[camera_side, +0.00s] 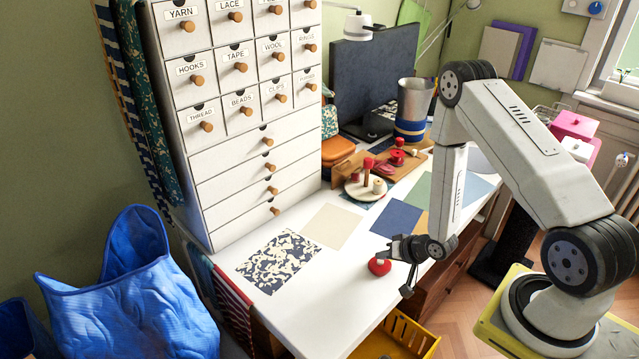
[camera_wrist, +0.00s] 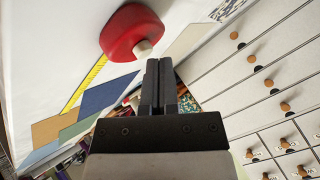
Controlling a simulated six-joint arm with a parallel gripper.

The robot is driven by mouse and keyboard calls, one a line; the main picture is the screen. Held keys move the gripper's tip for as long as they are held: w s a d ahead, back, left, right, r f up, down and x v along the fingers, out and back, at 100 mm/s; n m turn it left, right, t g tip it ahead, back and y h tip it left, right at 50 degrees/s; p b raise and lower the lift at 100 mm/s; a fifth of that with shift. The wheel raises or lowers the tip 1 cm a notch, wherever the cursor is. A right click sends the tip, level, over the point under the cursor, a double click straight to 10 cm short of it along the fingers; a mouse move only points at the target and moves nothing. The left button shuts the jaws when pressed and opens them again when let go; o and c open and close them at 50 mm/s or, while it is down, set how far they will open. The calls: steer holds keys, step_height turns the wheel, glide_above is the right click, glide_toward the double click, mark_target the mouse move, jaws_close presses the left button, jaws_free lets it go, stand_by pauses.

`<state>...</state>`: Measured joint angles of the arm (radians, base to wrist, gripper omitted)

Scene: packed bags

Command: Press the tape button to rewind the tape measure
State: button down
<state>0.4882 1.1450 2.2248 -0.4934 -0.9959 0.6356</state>
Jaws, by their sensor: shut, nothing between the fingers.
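The red round tape measure (camera_side: 379,267) sits near the front edge of the white table. In the wrist view the tape measure (camera_wrist: 128,30) has a pale button (camera_wrist: 142,48) on its near side. A strip of yellow tape (camera_wrist: 84,83) is out of it and runs along the table. My gripper (camera_side: 386,254) is shut and empty, just above the tape measure in the side view. In the wrist view my gripper's fingertips (camera_wrist: 159,61) are close to the button, beside it. I cannot tell whether they touch it.
A white drawer cabinet (camera_side: 232,95) stands at the table's left. Flat sheets, including a patterned one (camera_side: 281,262) and a blue one (camera_side: 397,219), lie beyond the tape measure. A round board with spools (camera_side: 363,187) stands farther back. A yellow crate (camera_side: 396,338) is below the front edge.

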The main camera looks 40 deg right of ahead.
mark_target(383, 263)
steer(key=shift+f, duration=0.45)
stand_by(0.6)
steer(key=shift+r, duration=0.9)
steer(key=shift+r, duration=0.15)
steer(key=shift+r, duration=2.35)
